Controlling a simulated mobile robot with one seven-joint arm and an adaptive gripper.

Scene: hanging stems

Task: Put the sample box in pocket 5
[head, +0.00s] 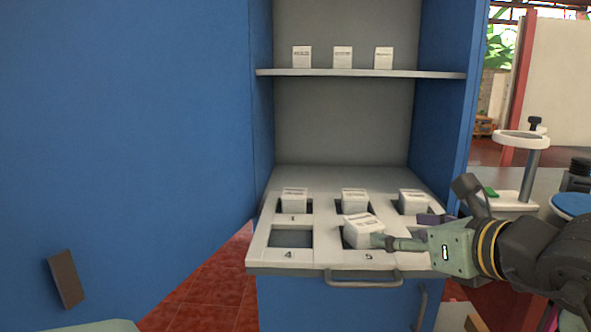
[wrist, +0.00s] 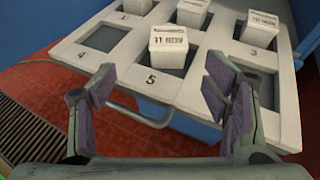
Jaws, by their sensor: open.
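The white sample box (head: 363,232) is at pocket 5 in the front row of the drawer. It looks tilted and stands high; how deep it sits in the opening I cannot tell. In the wrist view the box (wrist: 168,50) shows a dark printed label, with the number 5 (wrist: 151,79) in front of it. Dark pocket opening shows below its front face. My gripper (wrist: 162,80) is open, its two purple-padded fingers apart on the near side of the box. In the head view my gripper (head: 405,231) is at the box's right.
Similar white boxes sit in pocket 1 (head: 294,201), the middle back pocket (head: 354,202) and pocket 3 (head: 412,202). Pocket 4 (head: 290,238) is empty. More boxes stand on the shelf (head: 360,73) above. A handle (head: 362,283) sticks out in front of the drawer.

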